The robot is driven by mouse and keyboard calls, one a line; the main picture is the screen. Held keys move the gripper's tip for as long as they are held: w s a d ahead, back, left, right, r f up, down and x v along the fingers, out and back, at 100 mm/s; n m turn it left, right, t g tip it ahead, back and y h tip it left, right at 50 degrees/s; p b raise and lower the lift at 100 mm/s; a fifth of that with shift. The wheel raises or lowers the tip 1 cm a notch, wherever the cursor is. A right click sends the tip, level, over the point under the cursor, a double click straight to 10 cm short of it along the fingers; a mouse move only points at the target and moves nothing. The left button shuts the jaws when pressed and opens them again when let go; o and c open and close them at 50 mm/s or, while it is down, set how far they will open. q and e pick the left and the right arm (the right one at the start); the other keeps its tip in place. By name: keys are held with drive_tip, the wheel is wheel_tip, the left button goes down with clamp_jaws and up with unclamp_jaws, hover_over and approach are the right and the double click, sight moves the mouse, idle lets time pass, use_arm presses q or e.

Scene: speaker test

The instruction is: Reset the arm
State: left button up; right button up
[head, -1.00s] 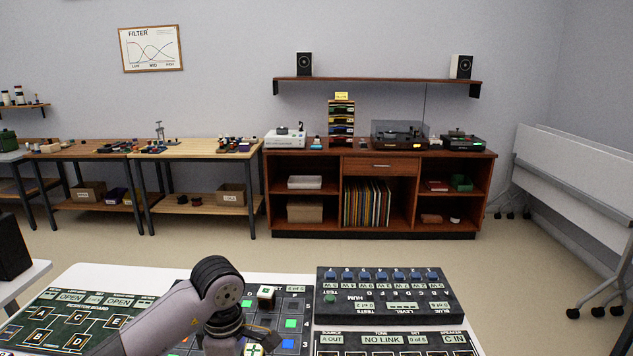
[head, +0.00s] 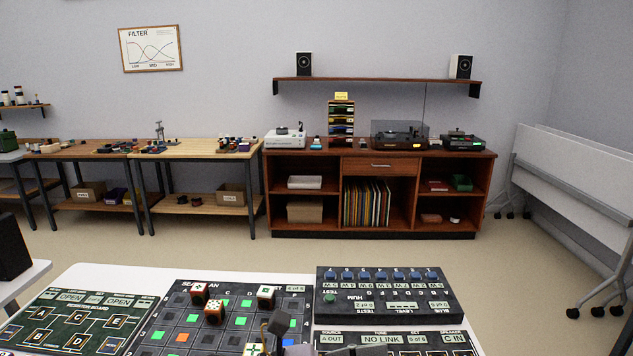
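The dark grid board (head: 180,318) lies on the white table, with green, orange and blue squares. A block with a red and white top (head: 199,289), a brown-sided block with a white patterned top (head: 214,311) and a white-topped block with green marks (head: 266,293) stand on it. Another green-marked block (head: 256,349) is cut by the bottom edge. A dark grey part, seemingly of my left gripper (head: 281,328), shows at the board's lower right. Its fingertips are not clear, so I cannot tell whether it is open. My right gripper is out of view.
A dark panel with blue switches (head: 385,292) stands right of the grid, and a panel with display labels (head: 385,338) is nearer. A green lettered board (head: 70,320) lies left. A wooden cabinet (head: 380,163) stands beyond open floor.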

use_arm(q)
drive_tip(key=w+a+r+n+t+y, duration=0.2)
drive_tip(key=w+a+n+t+y, duration=0.3)
drive_tip(key=n+t, duration=0.55)
drive_tip(key=w+a+r+n+t+y, duration=0.1)
drive_tip(key=w+a+r+n+t, duration=0.15)
drive_tip(key=a+n+t, duration=0.8)
drive_tip(key=s+a+f+n+g+y, duration=0.1)
drive_tip(key=a+f+n+g+y, duration=0.3)
drive_tip(key=a+f+n+y, duration=0.35)
drive_tip(key=s+a+f+n+g+y, duration=0.1)
drive_tip(key=a+f+n+g+y, duration=0.25)
drive_tip(key=f+n+y, duration=0.45)
drive_tip(key=s+a+f+n+g+h, duration=0.1)
drive_tip(key=s+f+n+g, duration=0.45)
drive_tip(key=s+f, duration=0.5)
drive_tip(key=s+a+f+n+g+h, duration=0.15)
drive_tip(key=s+f+n+g, duration=0.4)
drive_tip(key=s, duration=0.75)
wheel_tip(320, 180, down, 26)
drive_tip(key=m+g, duration=0.2)
drive_tip(key=s+a+f+g, duration=0.1)
drive_tip(key=s+a+f, duration=0.1)
drive_tip(key=s+f, duration=1.5)
drive_tip(key=shift+s+a+f, duration=0.3)
drive_tip(key=shift+a+f, duration=0.1)
drive_tip(key=shift+f, duration=0.15)
